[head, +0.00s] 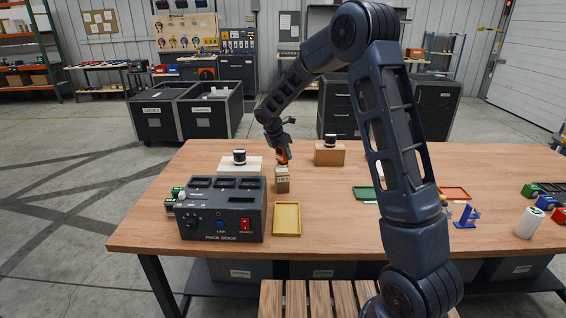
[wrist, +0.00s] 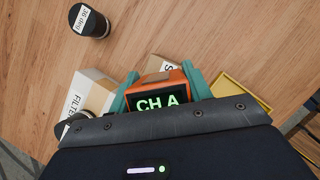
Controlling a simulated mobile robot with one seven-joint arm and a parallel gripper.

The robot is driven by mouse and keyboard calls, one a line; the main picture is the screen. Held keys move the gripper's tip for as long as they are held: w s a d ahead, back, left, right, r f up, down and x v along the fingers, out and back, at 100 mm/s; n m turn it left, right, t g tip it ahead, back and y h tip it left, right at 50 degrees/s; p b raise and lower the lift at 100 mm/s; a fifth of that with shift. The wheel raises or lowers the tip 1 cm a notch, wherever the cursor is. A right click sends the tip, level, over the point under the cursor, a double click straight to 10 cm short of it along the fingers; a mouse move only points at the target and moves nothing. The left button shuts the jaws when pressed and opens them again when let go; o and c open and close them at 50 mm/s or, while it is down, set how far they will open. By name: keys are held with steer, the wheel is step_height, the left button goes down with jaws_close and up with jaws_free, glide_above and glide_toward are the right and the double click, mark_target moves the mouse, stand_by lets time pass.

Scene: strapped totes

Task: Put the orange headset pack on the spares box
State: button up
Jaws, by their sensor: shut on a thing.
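My gripper (head: 283,156) is shut on the orange headset pack (wrist: 172,82), whose dark screen reads "CH A" between the teal fingers in the wrist view. In the head view the pack (head: 285,154) shows as a small orange patch at the fingertips. A small cardboard box (head: 282,183) stands just below it on the table. In the wrist view this box (wrist: 160,64) peeks out beyond the pack with a letter "S" showing, so it looks like the spares box. I cannot tell whether pack and box touch.
A yellow tray (head: 287,219) and the dark pack dock (head: 222,212) lie nearer. A white box (wrist: 88,88) marked "FILT" and a dark cylinder (wrist: 89,21) are close by. A brown box (head: 327,156) stands behind right. Green (head: 364,193) and red trays (head: 454,193) lie right.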

mark_target(283, 161)
steer(key=shift+f, duration=2.2)
steer(key=shift+f, duration=0.15)
steer(key=o, duration=1.1)
steer(key=v, duration=1.2)
steer(key=shift+r, duration=0.2)
